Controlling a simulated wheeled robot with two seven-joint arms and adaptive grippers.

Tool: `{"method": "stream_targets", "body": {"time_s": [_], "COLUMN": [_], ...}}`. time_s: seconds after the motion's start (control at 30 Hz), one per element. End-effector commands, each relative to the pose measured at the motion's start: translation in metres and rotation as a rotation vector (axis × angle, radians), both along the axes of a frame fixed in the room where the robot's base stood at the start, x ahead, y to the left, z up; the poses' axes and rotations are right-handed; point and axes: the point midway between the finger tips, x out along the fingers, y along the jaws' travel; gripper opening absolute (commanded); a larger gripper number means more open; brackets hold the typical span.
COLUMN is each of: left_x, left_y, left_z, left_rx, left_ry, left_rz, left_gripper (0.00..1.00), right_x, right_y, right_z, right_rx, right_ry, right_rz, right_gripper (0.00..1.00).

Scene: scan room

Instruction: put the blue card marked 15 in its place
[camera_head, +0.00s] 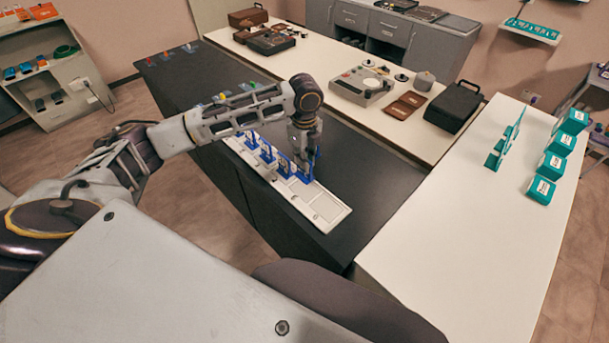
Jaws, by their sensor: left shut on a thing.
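A long white slotted rack (327,207) lies on the dark counter. Several blue cards stand upright in it in a row, such as one blue card (267,153) and another (284,167). Places at its near right end are empty. My left gripper (305,153) points down over the rack, shut on a blue card (304,175) at the near end of the row. The fingers hide the upper part of this card. Its number cannot be read, and I cannot tell whether it sits in a slot or hovers just above. My right gripper is out of view.
The dark counter (380,180) is bare to the right of the rack. A white table (470,220) at right holds teal boxes (551,165) and a teal stand (505,145). Behind are a grey device (362,84) and a black case (453,106).

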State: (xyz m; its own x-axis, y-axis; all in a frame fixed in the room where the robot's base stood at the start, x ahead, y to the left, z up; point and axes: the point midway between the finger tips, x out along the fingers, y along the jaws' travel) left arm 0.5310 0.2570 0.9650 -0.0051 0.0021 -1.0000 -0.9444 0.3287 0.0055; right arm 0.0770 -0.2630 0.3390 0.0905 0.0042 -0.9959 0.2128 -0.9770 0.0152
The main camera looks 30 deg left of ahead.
Motion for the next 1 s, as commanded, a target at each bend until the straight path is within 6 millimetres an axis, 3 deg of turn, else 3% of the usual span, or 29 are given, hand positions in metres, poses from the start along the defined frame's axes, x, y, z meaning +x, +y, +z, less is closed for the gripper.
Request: {"method": "stream_targets", "body": {"time_s": [0.2, 0.63, 1.0], "left_x": [0.000, 0.000, 0.000], "left_y": [0.000, 0.000, 0.000], "left_z": [-0.018, -0.023, -0.062], "left_rx": [0.000, 0.000, 0.000], "left_ry": [0.000, 0.000, 0.000], "left_rz": [-0.001, -0.001, 0.000], "left_gripper": [0.00, 0.00, 0.00], "right_x": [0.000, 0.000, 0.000], "right_y": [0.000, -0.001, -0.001], "right_z": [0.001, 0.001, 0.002], "right_rx": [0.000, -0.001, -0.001], "right_ry": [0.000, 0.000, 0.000], "right_rz": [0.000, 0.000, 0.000], "right_gripper": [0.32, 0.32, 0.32]}}
